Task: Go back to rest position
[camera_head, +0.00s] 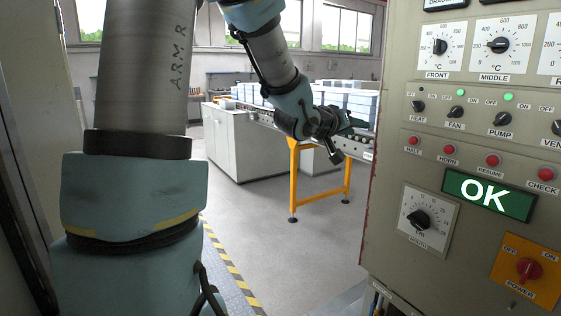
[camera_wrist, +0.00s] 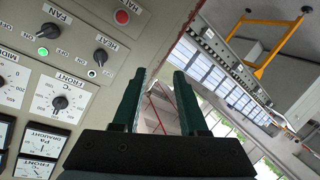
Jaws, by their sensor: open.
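My gripper (camera_head: 340,137) shows in the head view left of the control panel (camera_head: 400,170), its tip partly hard to make out against the conveyor behind. In the wrist view my gripper (camera_wrist: 160,98) has its two dark green fingers apart, with nothing between them. The panel (camera_wrist: 75,40) fills the left of the wrist view, beside the fingers. I cannot see contact between the fingers and the panel.
The panel has a green OK display (camera_head: 489,195), a red power switch (camera_head: 529,269) and several knobs and buttons. A conveyor on a yellow frame (camera_head: 320,177) and a grey cabinet (camera_head: 238,145) stand behind. Open floor (camera_head: 300,240) lies in front, with a striped line (camera_head: 232,270).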

